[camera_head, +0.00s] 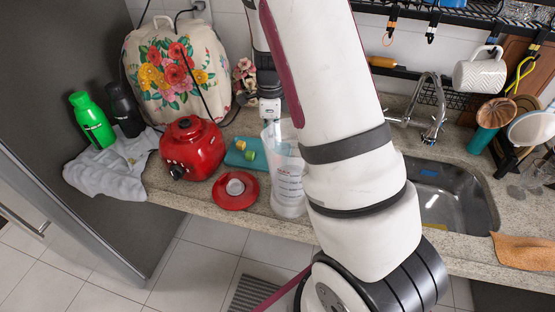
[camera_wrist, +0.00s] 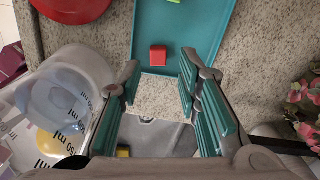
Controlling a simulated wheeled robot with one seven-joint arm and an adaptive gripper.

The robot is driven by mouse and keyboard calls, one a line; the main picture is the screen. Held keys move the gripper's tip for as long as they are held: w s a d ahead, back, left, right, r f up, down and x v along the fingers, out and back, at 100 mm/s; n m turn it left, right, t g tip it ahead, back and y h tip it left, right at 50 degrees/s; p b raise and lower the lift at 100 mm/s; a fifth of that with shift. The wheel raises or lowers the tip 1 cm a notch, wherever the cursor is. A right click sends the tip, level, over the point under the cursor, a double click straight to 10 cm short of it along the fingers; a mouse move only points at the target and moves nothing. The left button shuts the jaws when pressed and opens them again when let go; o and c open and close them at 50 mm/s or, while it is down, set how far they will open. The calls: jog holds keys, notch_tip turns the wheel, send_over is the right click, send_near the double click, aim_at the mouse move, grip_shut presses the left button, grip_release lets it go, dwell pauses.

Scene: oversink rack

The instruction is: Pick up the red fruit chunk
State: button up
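The red fruit chunk (camera_wrist: 158,55) is a small red cube. It lies on the near end of a teal tray (camera_wrist: 146,25) in the wrist view, with bare tray around it. My gripper (camera_wrist: 158,76) is open, its two teal-padded fingers on either side of the chunk's line and nothing between their tips. The chunk is just beyond the fingertips, apparently untouched. In the head view the tray (camera_head: 232,160) lies on the counter; I cannot make out the red chunk there. A green chunk (camera_wrist: 174,1) is at the top edge of the wrist view.
A clear measuring jar (camera_wrist: 88,75) stands close beside my left finger; it also shows in the head view (camera_head: 287,190). A red lid (camera_head: 236,190) and red blender base (camera_head: 192,147) are left of it. Flowers (camera_wrist: 306,105) are at the wrist view's right. The sink (camera_head: 450,198) is right.

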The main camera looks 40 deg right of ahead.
notch_tip(320, 180, down, 3)
jog(key=shift+s+f, duration=0.1)
jog(key=shift+f, duration=0.05)
jog(key=shift+s+d+f+p, duration=0.15)
jog(key=shift+f+p, duration=0.3)
jog(key=shift+f, duration=0.9)
jog(key=shift+s+d+f+p, duration=0.1)
jog(key=shift+f+p, duration=0.35)
jog(key=shift+f, duration=0.9)
jog(key=shift+c, duration=0.2)
jog(key=c, duration=0.5)
